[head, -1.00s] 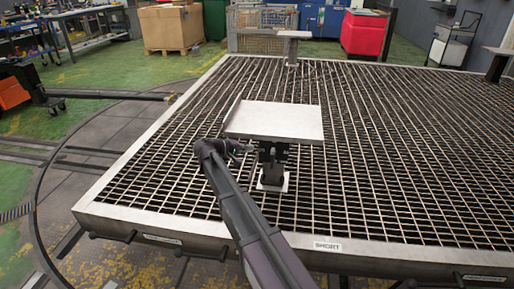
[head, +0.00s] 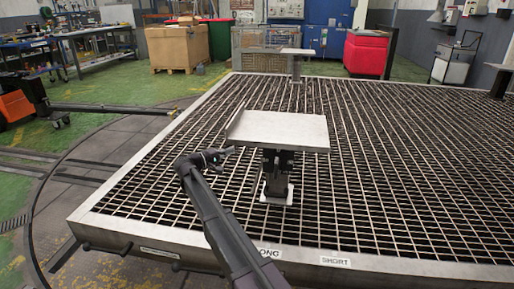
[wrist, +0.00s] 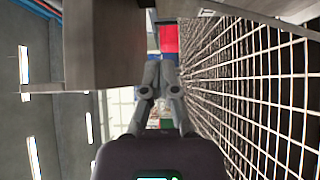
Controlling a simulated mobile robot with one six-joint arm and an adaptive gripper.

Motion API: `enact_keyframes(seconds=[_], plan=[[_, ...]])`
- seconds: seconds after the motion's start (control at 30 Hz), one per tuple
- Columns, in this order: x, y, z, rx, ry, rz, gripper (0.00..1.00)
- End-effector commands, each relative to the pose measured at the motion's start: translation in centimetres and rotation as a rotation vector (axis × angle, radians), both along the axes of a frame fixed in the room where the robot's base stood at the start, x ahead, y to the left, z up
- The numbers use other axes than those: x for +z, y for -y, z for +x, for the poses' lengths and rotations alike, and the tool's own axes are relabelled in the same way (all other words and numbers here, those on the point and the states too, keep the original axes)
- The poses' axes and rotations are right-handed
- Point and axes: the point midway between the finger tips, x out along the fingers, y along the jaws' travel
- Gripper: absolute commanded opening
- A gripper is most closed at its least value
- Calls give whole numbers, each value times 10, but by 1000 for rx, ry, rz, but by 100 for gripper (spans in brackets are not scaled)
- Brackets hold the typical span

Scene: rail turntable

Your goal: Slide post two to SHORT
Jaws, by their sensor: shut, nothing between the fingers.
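A post with a flat grey plate (head: 280,131) on a dark column (head: 277,172) and pale foot stands upright on the grating. I cannot read a number on it. The front rim has a SHORT label (head: 335,261) and a LONG label (head: 268,252) partly hidden by my arm. The post's foot is behind the LONG label, left of SHORT. My gripper (head: 228,152) is shut and empty, left of the column and just below plate height, apart from it. In the wrist view my closed fingers (wrist: 163,60) point ahead, with the plate (wrist: 105,45) close beside them.
The grating (head: 390,190) spreads wide and mostly clear to the right. Another plate-topped post (head: 297,52) stands at the far edge. A red bin (head: 364,55) and a cardboard box (head: 182,47) stand beyond. A dark rail arm (head: 110,107) lies at left.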

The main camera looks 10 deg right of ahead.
Motion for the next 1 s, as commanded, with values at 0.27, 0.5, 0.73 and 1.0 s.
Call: enact_keyframes(seconds=[0.27,0.5,0.73,1.0], plan=[[0,11,6,-1,0,1,0],[0,36,19,-2,0,1,0],[0,68,35,-1,0,1,0],[0,104,39,-1,0,1,0]])
